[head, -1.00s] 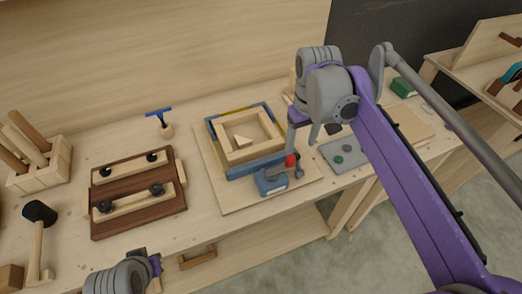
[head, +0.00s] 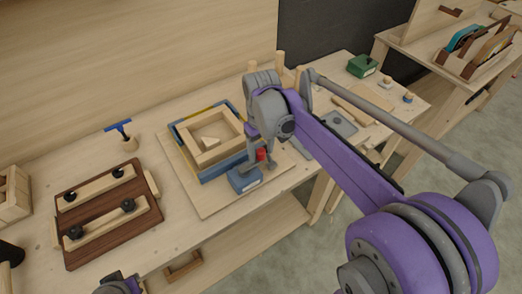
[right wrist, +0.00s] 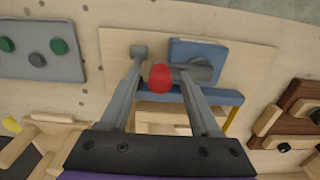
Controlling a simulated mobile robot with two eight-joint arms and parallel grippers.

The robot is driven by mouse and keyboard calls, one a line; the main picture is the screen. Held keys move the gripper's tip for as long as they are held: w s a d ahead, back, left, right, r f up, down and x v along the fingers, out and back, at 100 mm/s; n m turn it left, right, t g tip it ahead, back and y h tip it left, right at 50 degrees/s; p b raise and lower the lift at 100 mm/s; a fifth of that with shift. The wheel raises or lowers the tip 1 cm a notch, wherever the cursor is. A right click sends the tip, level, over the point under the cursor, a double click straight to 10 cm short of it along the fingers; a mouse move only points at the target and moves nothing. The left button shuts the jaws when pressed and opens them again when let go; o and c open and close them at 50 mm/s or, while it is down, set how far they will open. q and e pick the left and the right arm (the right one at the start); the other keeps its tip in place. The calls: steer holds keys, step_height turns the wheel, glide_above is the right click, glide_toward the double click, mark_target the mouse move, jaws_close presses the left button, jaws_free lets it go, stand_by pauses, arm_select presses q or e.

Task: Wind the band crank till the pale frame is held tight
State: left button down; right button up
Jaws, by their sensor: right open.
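The pale wooden frame (head: 222,151) lies on a board, with a blue and yellow band (head: 218,171) around it. A blue crank box (head: 243,180) sits at the band's near right corner. Its red crank knob (head: 261,155) stands beside the box. My right gripper (head: 268,166) points down over the knob. In the right wrist view the red knob (right wrist: 160,79) shows between the two open fingers (right wrist: 162,66), with the blue box (right wrist: 196,49) behind. Contact cannot be told. My left gripper (head: 132,286) is cut off at the bottom edge; its fingers are hidden.
A dark clamp board (head: 108,215) with black knobs lies to the left, near a blue-handled tool (head: 118,127). A grey plate (head: 338,123) with round pieces lies right of the crank. A green box (head: 362,66) stands farther right.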

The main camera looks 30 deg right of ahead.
steer(key=shift+f, duration=0.1)
jaws_close()
stand_by(0.3)
stand_by(1.1)
